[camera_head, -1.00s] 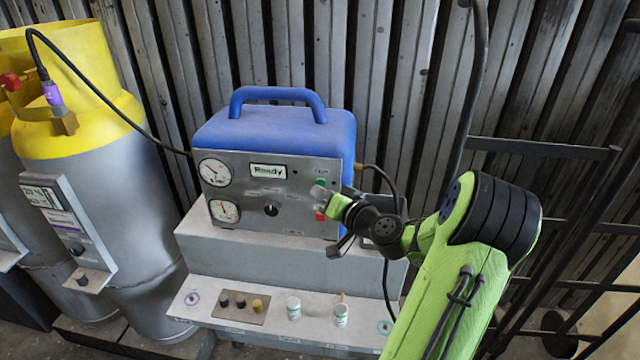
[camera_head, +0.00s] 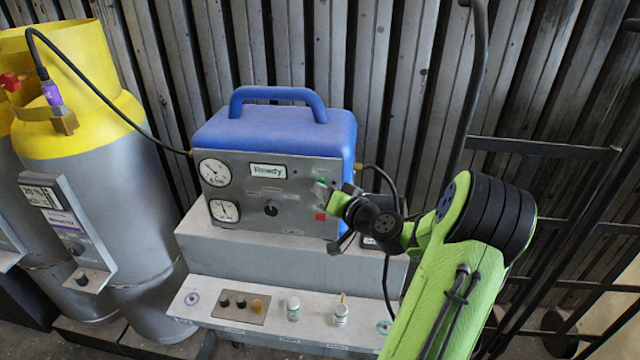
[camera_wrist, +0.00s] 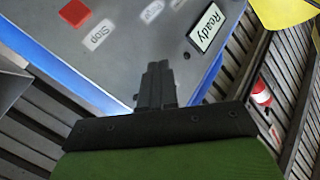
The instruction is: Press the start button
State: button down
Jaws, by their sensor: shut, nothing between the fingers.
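The blue machine (camera_head: 270,130) has a grey front panel with a "Ready" display (camera_head: 267,171), which also shows in the wrist view (camera_wrist: 206,27). In the wrist view the gripper (camera_wrist: 158,75) hides that button. I cannot tell whether the tips touch it.
Two gauges (camera_head: 214,173) and a black knob (camera_head: 271,208) are on the panel. A black hose (camera_head: 385,180) runs close to my wrist. Small jars (camera_head: 293,308) stand on the lower shelf. Gas cylinders (camera_head: 90,190) stand at the left, a black rack (camera_head: 540,150) at the right.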

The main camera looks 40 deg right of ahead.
dwell(0.4)
jog(key=shift+s+a+b, duration=0.3)
jog(key=shift+a+b, duration=0.1)
jog(key=shift+b, duration=0.05)
jog(key=shift+s, duration=0.1)
jog(key=s+a+b, duration=0.2)
jog(key=a, duration=0.1)
jog(key=s+a+b, duration=0.1)
jog(key=shift+s+a, duration=0.25)
jog(key=shift+a, duration=0.1)
dwell(0.5)
